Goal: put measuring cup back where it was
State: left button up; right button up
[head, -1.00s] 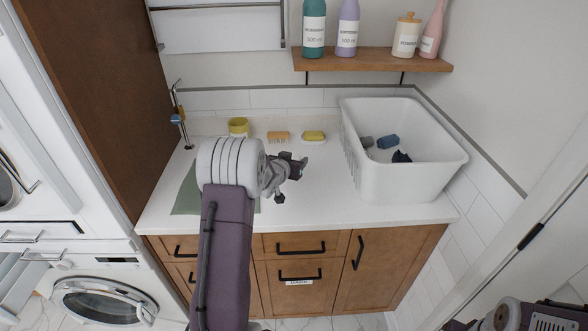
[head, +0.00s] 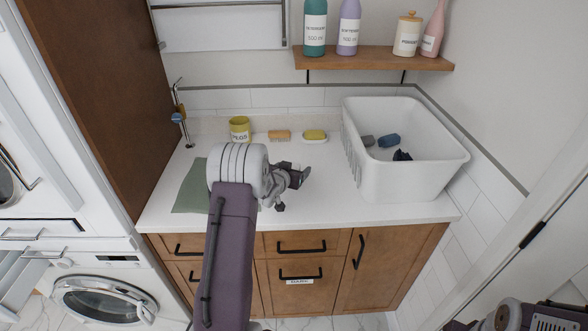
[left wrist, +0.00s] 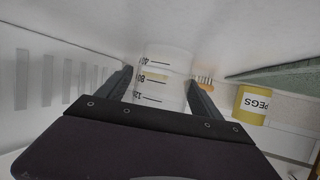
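The measuring cup (left wrist: 163,88) is clear, with dark volume marks, and shows in the left wrist view between the two fingers of my left gripper. The cup fills the gap, and the fingers look closed on its sides. In the head view my left gripper (head: 295,182) is over the middle of the white counter, left of the white tub. I cannot make out the clear cup there, nor whether its base touches the counter. My right gripper is not in view; only part of what looks like my right arm shows at the bottom right.
A yellow PEGS pot (head: 240,129), a brush (head: 279,135) and a yellow sponge on a dish (head: 314,136) line the counter's back. A white tub (head: 368,180) stands right, a green cloth (head: 190,195) lies left. A shelf (head: 375,60) holds bottles. The front right counter is clear.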

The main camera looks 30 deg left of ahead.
pick_arm(q)
jog(key=shift+r, duration=0.15)
jog(key=shift+s+r, duration=0.1)
jog(key=shift+r, duration=0.15)
jog(key=v, duration=1.1)
jog(key=shift+s+r, duration=0.1)
jog(key=shift+s, duration=0.3)
